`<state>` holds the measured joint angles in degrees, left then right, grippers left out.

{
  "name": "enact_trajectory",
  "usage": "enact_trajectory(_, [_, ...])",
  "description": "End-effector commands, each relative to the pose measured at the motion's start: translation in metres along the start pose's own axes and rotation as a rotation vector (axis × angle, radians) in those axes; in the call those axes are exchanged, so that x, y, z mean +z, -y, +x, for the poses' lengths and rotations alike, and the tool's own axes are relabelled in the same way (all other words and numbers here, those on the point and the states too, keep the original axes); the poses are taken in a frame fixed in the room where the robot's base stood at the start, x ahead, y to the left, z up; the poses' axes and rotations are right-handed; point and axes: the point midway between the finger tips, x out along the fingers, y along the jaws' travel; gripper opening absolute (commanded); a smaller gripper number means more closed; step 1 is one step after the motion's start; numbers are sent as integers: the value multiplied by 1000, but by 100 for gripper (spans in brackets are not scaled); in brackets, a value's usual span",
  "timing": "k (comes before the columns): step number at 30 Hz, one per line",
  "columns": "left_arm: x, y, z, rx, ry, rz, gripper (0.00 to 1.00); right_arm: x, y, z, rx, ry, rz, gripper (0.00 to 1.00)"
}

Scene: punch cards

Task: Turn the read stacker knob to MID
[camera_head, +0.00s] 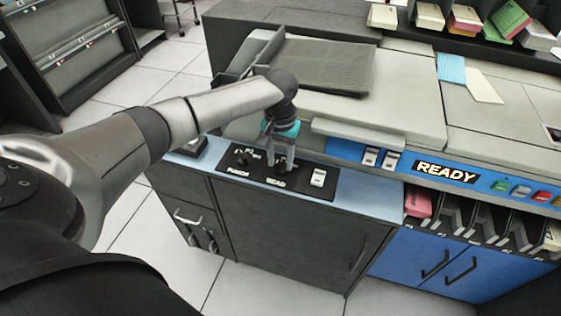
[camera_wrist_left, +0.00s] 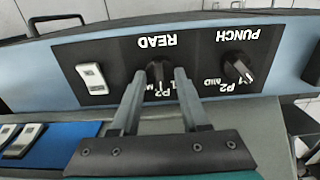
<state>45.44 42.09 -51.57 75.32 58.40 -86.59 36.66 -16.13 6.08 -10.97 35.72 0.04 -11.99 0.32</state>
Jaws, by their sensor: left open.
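My left gripper (camera_wrist_left: 161,74) is open, with one fingertip on either side of the read knob. Contact with the knob cannot be told. In the head view my left gripper (camera_head: 283,168) points down at the panel and largely hides the knob.
The punch knob (camera_wrist_left: 238,71) sits beside the read knob on the same panel. A white rocker switch (camera_wrist_left: 92,78) is on its other side. A blue strip with a lit READY sign (camera_head: 447,172) and coloured buttons runs to the right. Card slots lie below it.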

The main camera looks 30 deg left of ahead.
Motion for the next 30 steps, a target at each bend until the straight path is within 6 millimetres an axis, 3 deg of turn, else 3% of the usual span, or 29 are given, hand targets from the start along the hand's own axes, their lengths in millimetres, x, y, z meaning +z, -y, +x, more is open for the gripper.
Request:
enact_trajectory(8, [0,0,2,0,0,0,45,-11,-2,1,2,-16,1,0])
enact_trajectory(21, [0,0,2,0,0,0,0,-4,4,0,-5,-6,0,0])
enact_trajectory(30, [0,0,2,0,0,0,0,-3,4,0,-5,-4,-1,0])
